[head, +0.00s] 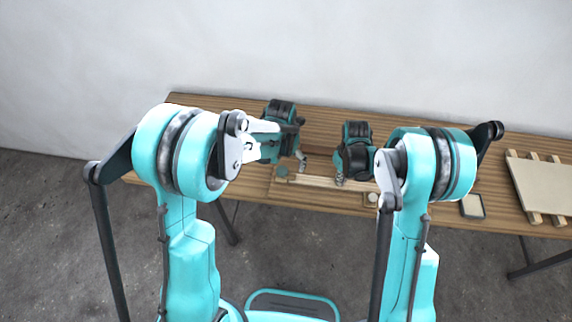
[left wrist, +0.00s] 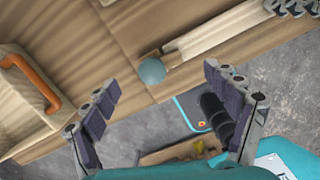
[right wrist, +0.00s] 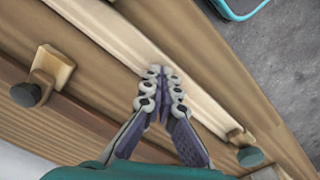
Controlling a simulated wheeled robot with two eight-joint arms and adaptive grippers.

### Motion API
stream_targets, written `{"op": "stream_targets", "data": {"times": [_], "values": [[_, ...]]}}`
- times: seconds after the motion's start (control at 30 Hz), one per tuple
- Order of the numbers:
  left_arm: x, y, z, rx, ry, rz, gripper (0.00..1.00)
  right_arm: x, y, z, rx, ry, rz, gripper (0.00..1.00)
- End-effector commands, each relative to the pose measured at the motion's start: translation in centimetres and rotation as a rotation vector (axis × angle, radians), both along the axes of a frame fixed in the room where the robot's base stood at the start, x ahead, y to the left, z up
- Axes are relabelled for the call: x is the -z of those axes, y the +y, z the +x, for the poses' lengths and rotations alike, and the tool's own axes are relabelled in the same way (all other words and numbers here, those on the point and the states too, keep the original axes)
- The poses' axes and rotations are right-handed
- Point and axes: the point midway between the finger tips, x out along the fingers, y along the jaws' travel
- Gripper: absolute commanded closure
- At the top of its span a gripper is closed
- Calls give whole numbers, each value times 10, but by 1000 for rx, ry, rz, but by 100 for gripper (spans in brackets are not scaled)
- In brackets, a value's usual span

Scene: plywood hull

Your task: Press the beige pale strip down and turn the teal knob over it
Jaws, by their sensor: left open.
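The beige pale strip (head: 325,183) lies along the near side of the wooden board; it also shows in the left wrist view (left wrist: 215,34) and right wrist view (right wrist: 125,52). The teal knob (left wrist: 152,71) sits by the strip's left end, on a small wooden piece, and in the head view (head: 282,171). My left gripper (left wrist: 157,84) is open and empty, with the knob beyond and between its fingers. My right gripper (right wrist: 160,75) is shut, fingertips together over the strip; contact is hard to tell. The strip's right end is largely hidden in the head view.
A second dark knob (right wrist: 26,94) on a wooden block stands on the far side. A round pale knob (head: 372,198) is at the right. An orange handle (left wrist: 35,80) is left of the board.

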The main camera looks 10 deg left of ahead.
Motion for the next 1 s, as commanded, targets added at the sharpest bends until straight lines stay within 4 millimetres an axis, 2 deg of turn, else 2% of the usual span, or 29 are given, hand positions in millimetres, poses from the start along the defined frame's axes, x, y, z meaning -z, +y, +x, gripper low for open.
{"op": "stream_targets", "data": {"times": [0.17,0.57,1.0], "values": [[-9,0,0,0,0,0,13,0,0,0,0,0,0,100],[-10,0,0,0,0,0,13,-1,0,0,0,0,0,100],[-20,0,0,0,0,0,13,-19,0,0,0,0,0,100]]}}
